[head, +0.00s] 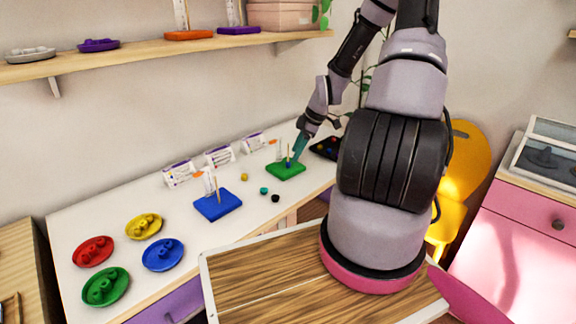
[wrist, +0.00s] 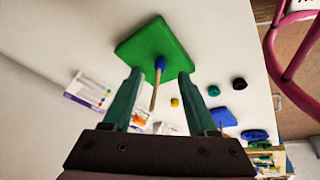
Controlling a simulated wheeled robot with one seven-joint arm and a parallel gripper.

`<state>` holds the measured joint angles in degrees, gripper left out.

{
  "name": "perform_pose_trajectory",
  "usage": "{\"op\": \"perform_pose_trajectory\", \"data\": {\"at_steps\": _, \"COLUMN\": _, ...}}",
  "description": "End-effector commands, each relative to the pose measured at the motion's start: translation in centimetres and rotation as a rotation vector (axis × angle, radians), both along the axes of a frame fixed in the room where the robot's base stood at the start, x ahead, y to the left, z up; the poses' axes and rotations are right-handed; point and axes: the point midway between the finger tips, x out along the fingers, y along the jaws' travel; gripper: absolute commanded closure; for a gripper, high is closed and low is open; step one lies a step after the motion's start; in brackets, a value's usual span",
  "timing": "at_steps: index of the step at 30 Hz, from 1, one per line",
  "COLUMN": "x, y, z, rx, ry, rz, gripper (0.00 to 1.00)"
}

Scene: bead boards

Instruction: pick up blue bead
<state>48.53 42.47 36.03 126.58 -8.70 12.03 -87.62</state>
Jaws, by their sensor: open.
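The blue bead (wrist: 160,63) sits low on a thin wooden peg (wrist: 154,92) that stands on a green board (wrist: 150,40). The green board (head: 285,173) lies on the white table in the head view, and the bead (head: 289,165) shows there as a small blue spot. My gripper (wrist: 160,75) is open and empty. In the wrist view its two teal fingers lie on either side of the peg, with the bead near the gap between the tips. In the head view the fingers come down at the board and partly cover the peg.
A blue board (head: 217,206) with pegs stands farther left, then coloured dishes of beads.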

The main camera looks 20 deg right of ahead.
Motion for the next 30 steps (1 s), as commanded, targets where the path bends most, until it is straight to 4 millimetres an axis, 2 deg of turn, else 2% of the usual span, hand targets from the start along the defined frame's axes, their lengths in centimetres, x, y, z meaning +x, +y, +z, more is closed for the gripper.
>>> {"op": "perform_pose_trajectory", "data": {"at_steps": 6, "x": 0.8, "y": 1.4, "z": -3.0, "rx": 0.002, "ry": 0.004, "rz": 0.003, "gripper": 0.42}}
{"op": "perform_pose_trajectory", "data": {"at_steps": 9, "x": 1.0, "y": 1.7, "z": -3.8, "rx": 0.002, "ry": 0.002, "rz": 0.001, "gripper": 0.42}}
{"op": "perform_pose_trajectory", "data": {"at_steps": 17, "x": 1.1, "y": 1.7, "z": -4.0, "rx": 0.0, "ry": 0.001, "rz": 0.0, "gripper": 0.42}}
{"op": "perform_pose_trajectory", "data": {"at_steps": 21, "x": 1.1, "y": 1.7, "z": -4.0, "rx": 0.0, "ry": 0.001, "rz": 0.0, "gripper": 0.95}}
{"op": "perform_pose_trajectory", "data": {"at_steps": 22, "x": 1.1, "y": 1.7, "z": -4.0, "rx": 0.0, "ry": 0.001, "rz": 0.0, "gripper": 1.0}}
{"op": "perform_pose_trajectory", "data": {"at_steps": 30, "x": 1.1, "y": 1.7, "z": -4.0, "rx": 0.001, "ry": 0.002, "rz": 0.001, "gripper": 1.0}}
